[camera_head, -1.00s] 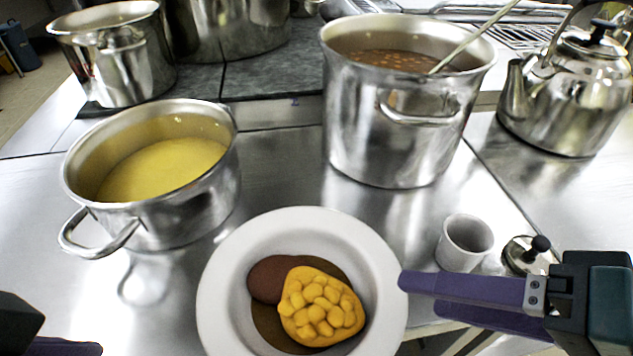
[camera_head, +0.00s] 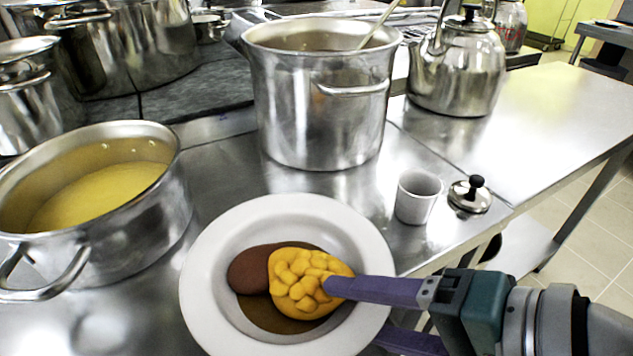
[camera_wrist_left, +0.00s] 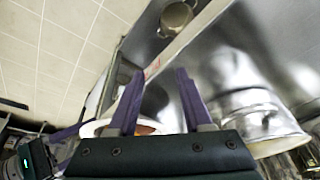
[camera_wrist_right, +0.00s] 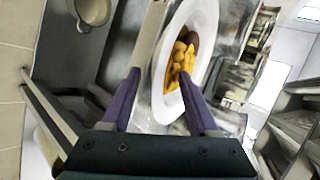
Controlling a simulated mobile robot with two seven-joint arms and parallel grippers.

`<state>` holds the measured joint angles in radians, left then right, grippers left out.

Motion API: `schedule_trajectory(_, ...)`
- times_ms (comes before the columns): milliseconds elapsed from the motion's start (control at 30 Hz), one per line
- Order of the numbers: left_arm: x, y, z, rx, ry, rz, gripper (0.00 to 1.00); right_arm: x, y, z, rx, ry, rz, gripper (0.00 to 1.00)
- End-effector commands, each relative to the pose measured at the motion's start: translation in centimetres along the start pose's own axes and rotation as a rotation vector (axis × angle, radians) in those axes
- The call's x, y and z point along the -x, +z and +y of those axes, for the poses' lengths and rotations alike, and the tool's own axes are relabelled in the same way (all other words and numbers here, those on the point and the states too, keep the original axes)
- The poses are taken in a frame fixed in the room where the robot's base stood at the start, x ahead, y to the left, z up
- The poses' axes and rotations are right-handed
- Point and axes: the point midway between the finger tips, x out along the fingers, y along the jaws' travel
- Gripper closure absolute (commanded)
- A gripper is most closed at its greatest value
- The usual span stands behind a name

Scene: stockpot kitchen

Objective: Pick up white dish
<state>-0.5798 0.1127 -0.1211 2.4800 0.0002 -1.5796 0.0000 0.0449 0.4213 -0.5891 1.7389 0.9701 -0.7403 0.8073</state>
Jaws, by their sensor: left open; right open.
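The white dish (camera_head: 215,300) is a wide-rimmed plate at the front of the steel counter, holding yellow chunks and brown food. It also shows in the right wrist view (camera_wrist_right: 207,50), and part of its white rim seems to show in the left wrist view (camera_wrist_left: 93,128). My right gripper (camera_head: 352,312) is open at the dish's right side. One purple finger reaches over the rim in front of the food; the other is lower and partly hidden by the dish. I cannot tell whether they touch it. My left gripper (camera_wrist_left: 158,72) is open and empty, outside the head view.
A pot of yellow soup (camera_head: 150,215) stands left of the dish, and a tall stockpot (camera_head: 320,120) stands behind it. A small cup (camera_head: 416,200) and a black-knobbed lid (camera_head: 470,195) are to the right. A kettle (camera_head: 460,75) stands farther back. The counter's front edge is near my right gripper.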

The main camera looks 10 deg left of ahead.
Motion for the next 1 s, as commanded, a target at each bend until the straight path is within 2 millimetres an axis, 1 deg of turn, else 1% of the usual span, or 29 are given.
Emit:
schedule_trajectory(33,-0.4,0.1,0.0,-0.001,-0.001,0.0,0.5,-0.9,0.0,0.1,-0.002,-0.002,0.0,0.39)
schedule_trajectory(133,-0.5,0.2,-0.1,-0.002,-0.003,0.0,0.5,-1.8,0.0,0.1,-0.001,0.0,0.0,0.39)
schedule_trajectory(367,-0.5,0.2,-0.3,-0.008,-0.008,-0.002,0.5,-1.9,0.0,0.0,0.0,0.001,0.0,0.39)
schedule_trajectory(467,-0.5,0.2,-0.3,-0.01,-0.009,-0.002,0.5,-1.9,0.0,0.0,0.0,0.001,0.0,0.48)
schedule_trajectory(900,-0.5,0.2,-0.3,-0.009,-0.009,-0.002,0.5,-1.9,0.0,0.1,0.0,0.001,0.0,0.98)
schedule_trajectory(933,-0.5,0.2,-0.3,-0.009,-0.009,-0.002,0.5,-1.9,0.0,0.1,0.0,0.002,0.0,1.0)
schedule_trajectory(1000,-0.5,0.2,-0.3,-0.008,-0.008,-0.002,0.5,-1.9,0.0,0.1,0.0,0.002,0.0,1.0)
